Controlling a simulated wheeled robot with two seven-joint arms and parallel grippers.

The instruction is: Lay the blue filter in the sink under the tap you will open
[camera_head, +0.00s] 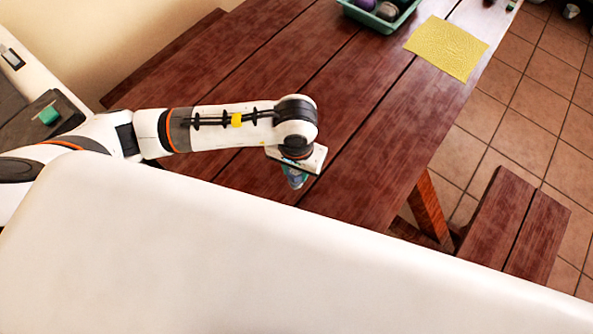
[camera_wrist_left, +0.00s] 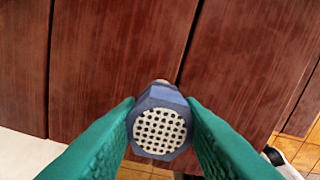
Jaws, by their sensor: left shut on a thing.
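The blue filter (camera_wrist_left: 162,95) is a small blue piece with a pale grid of holes in its face. In the left wrist view it sits between the two green fingers of my left gripper (camera_wrist_left: 161,112), which touch its sides. In the head view my left gripper (camera_head: 294,178) points down over the wooden table, and the filter is mostly hidden there under the wrist. I cannot tell its height above the boards. No tap and no sink can be made out in either view. My right gripper is out of view.
The dark red plank table (camera_head: 370,110) is clear around my left gripper. A yellow cloth (camera_head: 447,47) and a green tray (camera_head: 398,18) with items lie at its far end. A bench (camera_head: 514,222) stands right on tiles. A green block (camera_head: 48,115) rests on a dark surface at left.

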